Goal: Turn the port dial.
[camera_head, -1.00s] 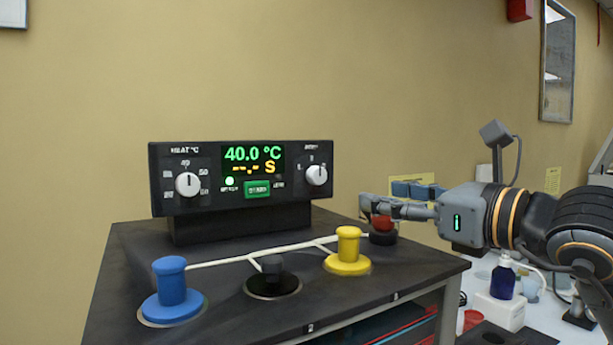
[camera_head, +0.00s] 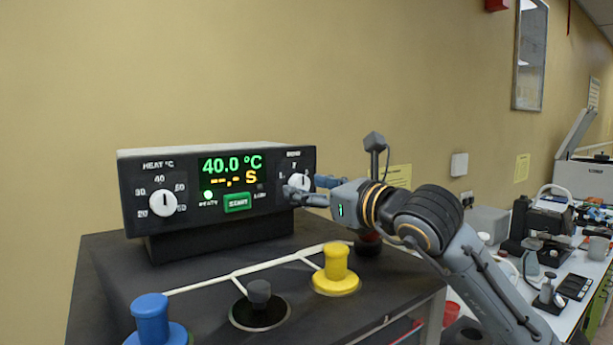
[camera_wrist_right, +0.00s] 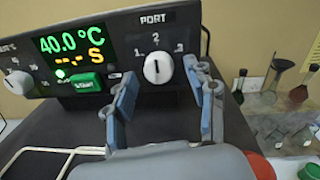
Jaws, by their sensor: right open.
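The port dial (camera_wrist_right: 157,67) is a white round knob under the word PORT, with numbers 1, 2 and 3 around it. Its dark line stands about upright, toward the 2. In the head view the port dial (camera_head: 300,181) is on the right of the black control box (camera_head: 222,217), partly behind my fingers. My right gripper (camera_head: 309,190) is open in front of it. In the wrist view the right gripper (camera_wrist_right: 163,84) has one finger on each side of the dial; whether they touch it I cannot tell. My left gripper is not in view.
A white heat dial (camera_head: 163,203) and a green START button (camera_head: 237,203) share the panel. Blue (camera_head: 151,318), black (camera_head: 259,292) and yellow (camera_head: 336,262) knobs stand on the dark top in front. A bench with lab equipment (camera_head: 590,181) is at right.

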